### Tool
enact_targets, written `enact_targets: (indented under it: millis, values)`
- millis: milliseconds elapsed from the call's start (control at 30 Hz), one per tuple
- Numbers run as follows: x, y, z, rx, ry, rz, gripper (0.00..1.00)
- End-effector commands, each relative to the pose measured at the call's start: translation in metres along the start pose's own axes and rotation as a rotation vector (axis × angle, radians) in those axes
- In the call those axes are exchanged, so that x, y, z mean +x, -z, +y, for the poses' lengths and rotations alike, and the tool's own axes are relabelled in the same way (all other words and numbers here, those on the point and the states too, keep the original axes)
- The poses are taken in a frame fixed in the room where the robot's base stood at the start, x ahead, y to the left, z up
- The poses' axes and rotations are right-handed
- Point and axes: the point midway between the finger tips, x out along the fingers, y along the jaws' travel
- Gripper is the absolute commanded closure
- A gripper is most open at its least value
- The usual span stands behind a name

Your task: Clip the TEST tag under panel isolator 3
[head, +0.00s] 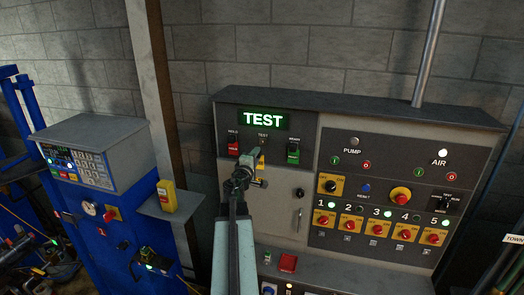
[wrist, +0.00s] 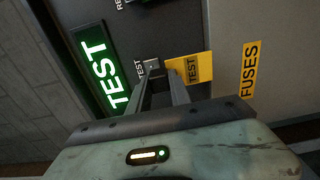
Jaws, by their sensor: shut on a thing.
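The yellow TEST tag (wrist: 190,69) is at my gripper (wrist: 152,68) in the wrist view, beside the small printed TEST label on the panel. My gripper is shut on the tag's top end, by a small grey piece. I cannot tell whether the tag still touches a hook there. In the head view my gripper (head: 256,158) is at the panel's upper left, below the TEST display (head: 263,119), with the tag (head: 261,166) partly hidden. Panel isolator 3 (head: 377,230) is a red knob on a yellow plate, right of my gripper, with a lit green lamp above it.
Red HOLD (head: 233,146) and green READY (head: 293,152) tags flank my gripper. A yellow FUSES label (wrist: 250,70) is on the grey door (head: 280,192). Other isolators flank number 3. A ledge (head: 330,268) runs below the panel. A blue cabinet (head: 95,180) stands left.

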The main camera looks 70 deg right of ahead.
Motion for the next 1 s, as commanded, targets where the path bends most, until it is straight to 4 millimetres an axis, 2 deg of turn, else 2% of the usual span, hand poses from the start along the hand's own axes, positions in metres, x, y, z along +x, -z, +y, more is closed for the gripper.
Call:
enact_targets:
  millis: [233, 367, 467, 700, 800, 900, 1000]
  values:
    - [0.000, 0.000, -0.002, 0.000, 0.000, 0.000, 1.00]
    - [0.000, 0.000, -0.021, 0.000, 0.000, 0.000, 1.00]
    - [0.000, 0.000, -0.050, 0.000, 0.000, 0.000, 1.00]
    - [0.000, 0.000, -0.151, 0.000, 0.000, 0.000, 1.00]
    - [0.000, 0.000, -0.186, 0.000, 0.000, 0.000, 1.00]
    - [0.000, 0.000, -0.203, 0.000, 0.000, 0.000, 1.00]
    - [0.000, 0.000, -0.204, 0.000, 0.000, 0.000, 1.00]
